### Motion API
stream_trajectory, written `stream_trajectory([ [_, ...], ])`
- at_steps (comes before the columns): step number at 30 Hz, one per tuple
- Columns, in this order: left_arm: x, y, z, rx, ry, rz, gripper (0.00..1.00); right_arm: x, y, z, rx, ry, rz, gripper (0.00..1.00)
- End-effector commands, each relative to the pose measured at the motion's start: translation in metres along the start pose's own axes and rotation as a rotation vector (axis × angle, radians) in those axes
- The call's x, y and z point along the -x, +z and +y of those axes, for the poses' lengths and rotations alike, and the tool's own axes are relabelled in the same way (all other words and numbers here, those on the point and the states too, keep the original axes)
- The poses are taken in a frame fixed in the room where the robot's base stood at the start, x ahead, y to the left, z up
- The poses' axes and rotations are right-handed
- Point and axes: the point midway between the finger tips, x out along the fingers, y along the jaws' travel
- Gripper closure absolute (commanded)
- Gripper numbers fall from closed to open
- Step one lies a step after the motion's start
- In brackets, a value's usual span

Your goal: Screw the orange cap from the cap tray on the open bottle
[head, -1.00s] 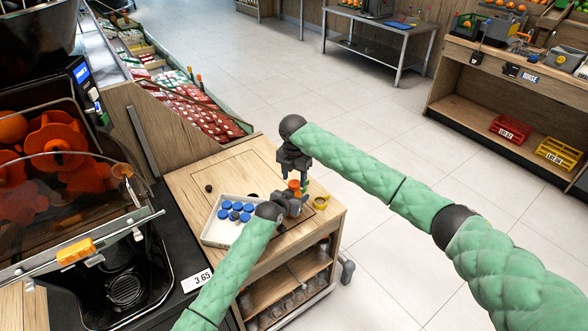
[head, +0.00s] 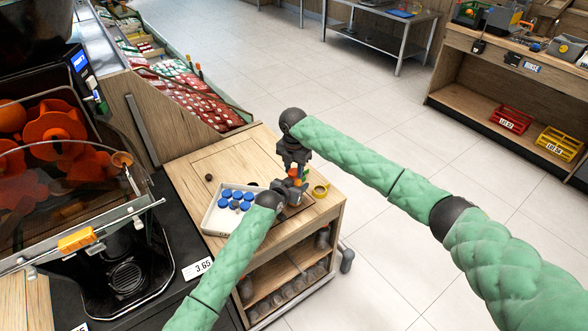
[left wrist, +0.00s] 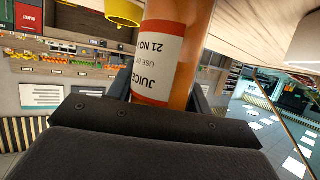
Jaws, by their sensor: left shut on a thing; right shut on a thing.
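My left gripper (head: 293,189) is shut on the orange juice bottle (left wrist: 170,50), which has a white label and fills the middle of the left wrist view. In the head view only a small orange patch (head: 294,173) shows between my two grippers; I cannot tell bottle top from cap there. My right gripper (head: 297,168) is directly above the left one, pointing down, shut on what appears to be the orange cap, mostly hidden by the fingers. The white cap tray (head: 211,222) lies left of the grippers on the wooden cart, with several blue caps (head: 236,195) in it.
A yellow ring-shaped cup (head: 320,191) stands close right of the grippers, near the cart's edge. A small dark round thing (head: 209,177) lies on the cart top (head: 235,155) behind the tray. The juicer (head: 60,150) stands at the left. The cart's back area is clear.

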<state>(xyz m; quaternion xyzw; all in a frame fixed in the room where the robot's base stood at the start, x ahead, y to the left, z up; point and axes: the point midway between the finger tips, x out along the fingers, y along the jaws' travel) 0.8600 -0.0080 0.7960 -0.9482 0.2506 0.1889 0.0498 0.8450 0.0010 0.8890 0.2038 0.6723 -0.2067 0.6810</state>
Motion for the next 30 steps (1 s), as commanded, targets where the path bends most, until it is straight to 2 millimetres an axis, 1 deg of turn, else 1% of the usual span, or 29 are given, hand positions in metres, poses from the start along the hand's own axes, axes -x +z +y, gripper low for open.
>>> stream_trajectory([
  [3,0.0,-0.0005,0.0005,0.0,0.001,0.001,1.0,0.0,-0.0003,0.0006,-0.111,0.002,0.0,0.93],
  [7,0.0,-0.0005,0.0007,0.0,0.001,0.001,1.0,0.0,-0.0004,0.0005,-0.214,0.001,0.001,0.93],
  [10,0.0001,-0.0005,0.0008,0.0,0.001,0.001,1.0,0.0001,-0.0003,0.0004,-0.244,0.001,0.0,0.93],
  [17,0.0,-0.0005,0.001,0.0,0.001,0.001,1.0,0.0002,-0.0002,0.0004,-0.245,0.001,0.0,0.93],
  [18,0.0,-0.0006,0.001,0.0,0.001,0.001,1.0,0.0002,-0.0002,0.0005,-0.245,0.001,0.0,0.59],
  [20,0.0,-0.0006,0.001,0.0,0.001,0.001,1.0,0.0002,-0.0002,0.0005,-0.244,0.001,0.0,0.48],
  [21,0.0,-0.0005,0.0009,0.0,0.001,0.001,1.0,0.0002,-0.0002,0.0004,-0.244,0.001,0.0,0.43],
  [30,0.0001,-0.0007,0.0004,0.0,0.0,0.001,1.0,0.0013,0.0,0.0002,-0.244,0.001,0.0,0.43],
])
